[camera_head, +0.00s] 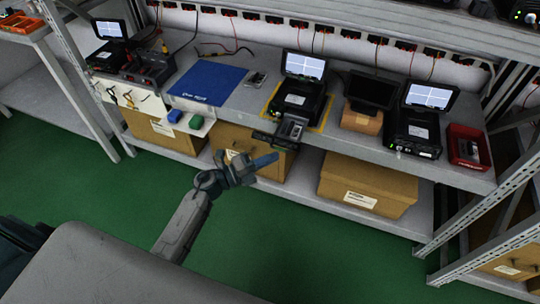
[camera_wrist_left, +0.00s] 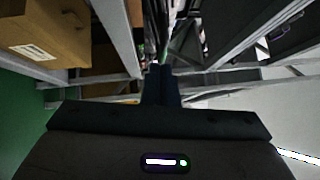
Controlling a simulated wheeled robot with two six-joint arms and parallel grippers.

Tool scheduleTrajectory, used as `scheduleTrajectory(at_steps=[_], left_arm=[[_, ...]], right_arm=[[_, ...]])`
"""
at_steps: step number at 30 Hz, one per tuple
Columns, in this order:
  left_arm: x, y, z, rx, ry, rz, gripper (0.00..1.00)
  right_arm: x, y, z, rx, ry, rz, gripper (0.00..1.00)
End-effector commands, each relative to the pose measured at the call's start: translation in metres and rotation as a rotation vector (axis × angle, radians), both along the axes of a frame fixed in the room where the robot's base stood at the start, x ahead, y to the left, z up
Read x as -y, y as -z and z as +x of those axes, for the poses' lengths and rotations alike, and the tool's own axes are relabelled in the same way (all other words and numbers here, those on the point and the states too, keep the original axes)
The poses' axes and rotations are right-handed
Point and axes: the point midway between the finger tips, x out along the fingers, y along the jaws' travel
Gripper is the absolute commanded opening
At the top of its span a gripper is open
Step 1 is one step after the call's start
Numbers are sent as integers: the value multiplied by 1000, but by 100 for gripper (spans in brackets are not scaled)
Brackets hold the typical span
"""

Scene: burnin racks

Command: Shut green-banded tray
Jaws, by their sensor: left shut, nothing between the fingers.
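A dark device with a lit screen (camera_head: 297,92) stands inside a yellow outline on the bench. A tray (camera_head: 292,129) sticks out from its front, past the bench's front edge, with a grey item in it. I cannot make out a green band on it. My left gripper (camera_head: 272,158) is shut and empty, just below and in front of the tray's front end; I cannot tell whether they touch. Its closed fingers (camera_wrist_left: 160,85) show in the left wrist view, pointing at the shelving. The tray is not clear there. My right gripper is not in view.
A second device with a screen (camera_head: 415,125), a red bin (camera_head: 467,147) and a blue mat (camera_head: 208,82) are on the bench. Cardboard boxes (camera_head: 366,184) stand on the shelf below. Metal rack posts (camera_head: 480,205) stand at the right. The green floor in front is clear.

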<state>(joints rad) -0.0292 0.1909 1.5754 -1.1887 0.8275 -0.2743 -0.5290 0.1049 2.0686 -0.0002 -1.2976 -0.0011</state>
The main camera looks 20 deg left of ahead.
Motion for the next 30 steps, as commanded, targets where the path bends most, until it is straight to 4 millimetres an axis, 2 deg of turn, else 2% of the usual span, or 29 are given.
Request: scheduleTrajectory(at_steps=[13, 16, 17, 27, 30], left_arm=[[0, -1, 6, 1, -1, -1, 0], [0, 0, 13, 1, -1, -2, 0], [0, 0, 18, 3, -2, -2, 0], [3, 2, 94, 4, -2, -1, 0], [5, 3, 116, 3, -2, -3, 0]], right_arm=[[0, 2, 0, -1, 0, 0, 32], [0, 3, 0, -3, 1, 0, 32], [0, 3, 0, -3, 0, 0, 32], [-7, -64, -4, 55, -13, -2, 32], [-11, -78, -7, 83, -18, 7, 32]])
